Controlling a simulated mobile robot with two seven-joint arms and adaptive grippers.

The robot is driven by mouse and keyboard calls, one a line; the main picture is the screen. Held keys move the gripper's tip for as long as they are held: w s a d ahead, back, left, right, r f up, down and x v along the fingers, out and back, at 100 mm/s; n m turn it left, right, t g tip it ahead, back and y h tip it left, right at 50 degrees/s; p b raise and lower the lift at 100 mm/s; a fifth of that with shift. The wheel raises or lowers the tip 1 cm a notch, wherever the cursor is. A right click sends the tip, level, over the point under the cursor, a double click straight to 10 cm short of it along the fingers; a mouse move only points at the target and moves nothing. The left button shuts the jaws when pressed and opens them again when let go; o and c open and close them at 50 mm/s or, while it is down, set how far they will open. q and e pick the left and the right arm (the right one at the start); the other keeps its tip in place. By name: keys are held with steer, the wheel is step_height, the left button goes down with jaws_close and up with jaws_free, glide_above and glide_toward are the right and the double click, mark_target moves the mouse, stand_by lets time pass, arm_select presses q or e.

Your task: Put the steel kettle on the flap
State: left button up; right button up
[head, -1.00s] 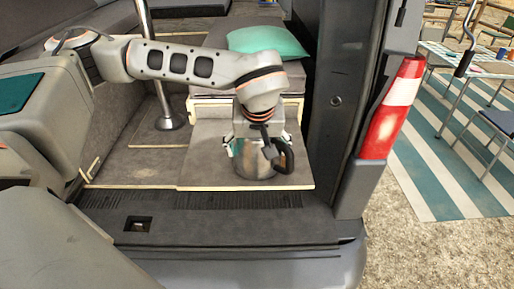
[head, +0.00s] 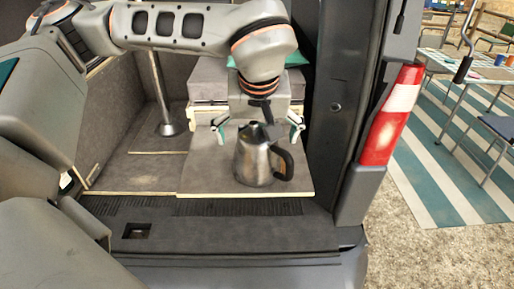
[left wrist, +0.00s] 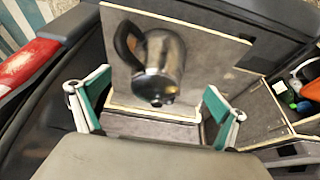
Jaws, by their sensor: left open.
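The steel kettle (head: 254,163) stands upright on the wooden-edged flap (head: 205,172) at the back of the van, its black handle toward the right. In the left wrist view the kettle (left wrist: 160,66) shows from above on the flap (left wrist: 205,50). My left gripper (head: 258,133) is open above and behind the kettle, its teal-padded fingers spread wide. In the left wrist view the open fingers (left wrist: 157,108) are apart from the kettle, with nothing between them. My right gripper is not in view.
A red and white tail light (head: 390,115) is on the van's right pillar (head: 340,100). A metal table leg (head: 163,100) stands at the left inside. The dark bumper sill (head: 230,230) lies in front. Outside are a striped mat (head: 430,165) and a camping table (head: 470,65).

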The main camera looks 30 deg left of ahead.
arm_select(q)
steer(key=shift+v, duration=1.65)
steer(key=shift+f, duration=0.1)
